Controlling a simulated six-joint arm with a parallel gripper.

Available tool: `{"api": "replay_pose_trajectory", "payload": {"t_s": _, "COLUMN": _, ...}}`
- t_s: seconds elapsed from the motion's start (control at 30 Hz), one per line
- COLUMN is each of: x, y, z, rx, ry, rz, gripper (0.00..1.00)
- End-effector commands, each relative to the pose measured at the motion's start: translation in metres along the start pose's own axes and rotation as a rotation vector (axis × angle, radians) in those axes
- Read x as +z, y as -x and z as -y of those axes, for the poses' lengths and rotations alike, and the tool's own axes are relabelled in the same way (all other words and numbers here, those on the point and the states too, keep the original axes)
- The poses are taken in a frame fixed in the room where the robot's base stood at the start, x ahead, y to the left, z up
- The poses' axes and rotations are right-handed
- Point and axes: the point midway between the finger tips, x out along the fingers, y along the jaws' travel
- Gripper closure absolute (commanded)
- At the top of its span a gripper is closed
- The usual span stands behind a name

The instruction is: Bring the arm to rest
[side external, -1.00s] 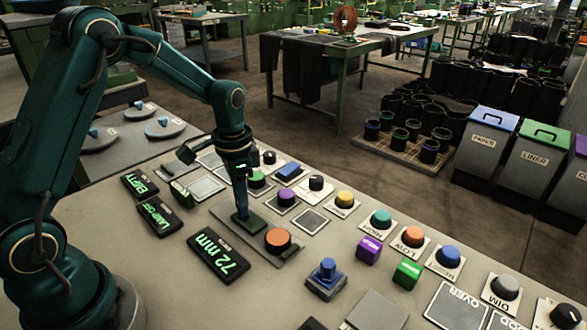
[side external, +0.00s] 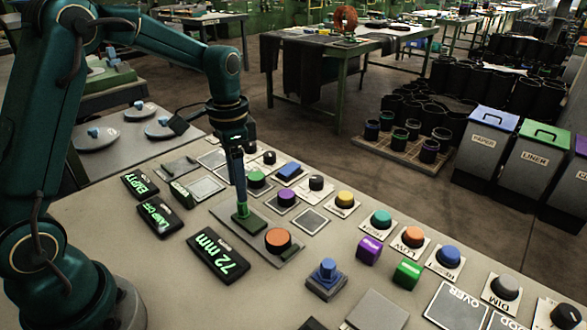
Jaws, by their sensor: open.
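My gripper (side external: 236,148) points down over the control panel (side external: 150,235), left of the picture's centre. Its jaws are open, though the gap is hard to make out at this size. Below it a slim blue-grey upright piece (side external: 240,188) stands on a green block (side external: 250,219), on a grey plate with an orange button (side external: 278,239). The gripper is at the upper end of this piece; I cannot tell whether they touch.
Three lit displays reading EMPTY (side external: 140,185), LAMP OFF (side external: 158,217) and 72 mm (side external: 217,257) lie to the left. A purple cube (side external: 369,250), a green cube (side external: 408,273) and several coloured buttons are on the right.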

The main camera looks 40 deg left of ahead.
Motion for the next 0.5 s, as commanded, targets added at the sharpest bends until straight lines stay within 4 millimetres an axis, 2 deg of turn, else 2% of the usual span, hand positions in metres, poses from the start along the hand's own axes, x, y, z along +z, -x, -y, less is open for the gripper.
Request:
{"api": "replay_pose_trajectory", "payload": {"t_s": 0.17, "x": 0.0, "y": 0.0, "z": 0.0, "rx": 0.0, "ry": -0.001, "rz": 0.0, "gripper": 0.45}}
{"api": "replay_pose_trajectory", "payload": {"t_s": 0.27, "x": -0.004, "y": 0.007, "z": -0.002, "rx": -0.014, "ry": -0.01, "rz": -0.02, "gripper": 0.45}}
{"api": "replay_pose_trajectory", "payload": {"t_s": 0.37, "x": -0.007, "y": 0.027, "z": -0.005, "rx": -0.047, "ry": -0.028, "rz": -0.069, "gripper": 0.45}}
{"api": "replay_pose_trajectory", "payload": {"t_s": 0.5, "x": -0.001, "y": 0.063, "z": -0.023, "rx": -0.099, "ry": -0.052, "rz": -0.152, "gripper": 0.45}}
